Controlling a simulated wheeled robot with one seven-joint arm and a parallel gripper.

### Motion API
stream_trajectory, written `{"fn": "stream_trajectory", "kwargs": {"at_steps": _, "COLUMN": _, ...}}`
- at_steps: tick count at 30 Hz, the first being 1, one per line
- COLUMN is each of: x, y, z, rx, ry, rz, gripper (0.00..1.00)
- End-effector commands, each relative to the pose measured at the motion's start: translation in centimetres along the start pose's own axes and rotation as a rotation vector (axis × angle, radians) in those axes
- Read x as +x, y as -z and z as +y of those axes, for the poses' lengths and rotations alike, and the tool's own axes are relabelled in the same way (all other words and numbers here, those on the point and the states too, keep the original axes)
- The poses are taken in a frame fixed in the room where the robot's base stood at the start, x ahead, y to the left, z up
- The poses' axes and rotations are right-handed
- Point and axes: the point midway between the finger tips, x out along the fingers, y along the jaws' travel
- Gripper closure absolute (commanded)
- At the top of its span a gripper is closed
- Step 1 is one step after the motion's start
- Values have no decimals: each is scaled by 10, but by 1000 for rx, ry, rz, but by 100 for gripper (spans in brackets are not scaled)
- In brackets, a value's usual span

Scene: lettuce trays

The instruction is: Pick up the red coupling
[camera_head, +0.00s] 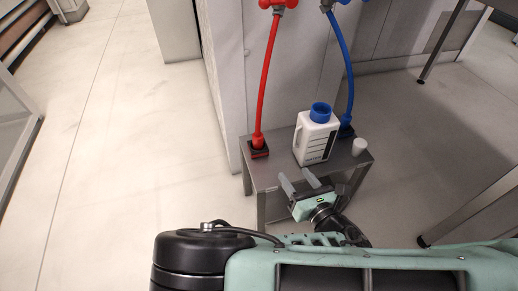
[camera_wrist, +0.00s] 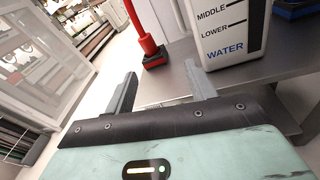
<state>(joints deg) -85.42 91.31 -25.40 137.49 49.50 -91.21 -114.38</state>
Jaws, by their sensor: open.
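The red coupling (camera_head: 258,143) is the lower end of a red hose and stands upright in a dark, red-edged square base on the left end of a small grey table (camera_head: 268,176). In the wrist view the red coupling (camera_wrist: 150,46) is beyond my fingertips, a little left of the middle of the gap. My gripper (camera_head: 299,180) is open and empty at the front edge of the table, apart from the coupling. In the wrist view both fingers of my gripper (camera_wrist: 162,72) stand wide apart.
A white water canister (camera_head: 317,138) with a blue cap stands mid-table, right of the coupling. A blue hose (camera_head: 346,70) ends in a similar base behind it. A small white cup (camera_head: 359,146) stands at right. A wall panel rises behind; the floor at left is clear.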

Motion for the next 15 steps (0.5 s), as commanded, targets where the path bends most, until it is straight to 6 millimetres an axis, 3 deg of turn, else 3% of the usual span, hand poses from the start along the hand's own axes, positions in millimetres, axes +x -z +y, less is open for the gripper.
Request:
{"fn": "stream_trajectory", "kwargs": {"at_steps": 1, "x": 0, "y": 12, "z": 2, "rx": -82, "ry": -58, "rz": -26, "gripper": 45}}
{"fn": "stream_trajectory", "kwargs": {"at_steps": 8, "x": 4, "y": 12, "z": 14, "rx": -227, "ry": -164, "rz": -92, "gripper": 45}}
{"fn": "stream_trajectory", "kwargs": {"at_steps": 15, "x": 48, "y": 9, "z": 21, "rx": -223, "ry": -162, "rz": -93, "gripper": 45}}
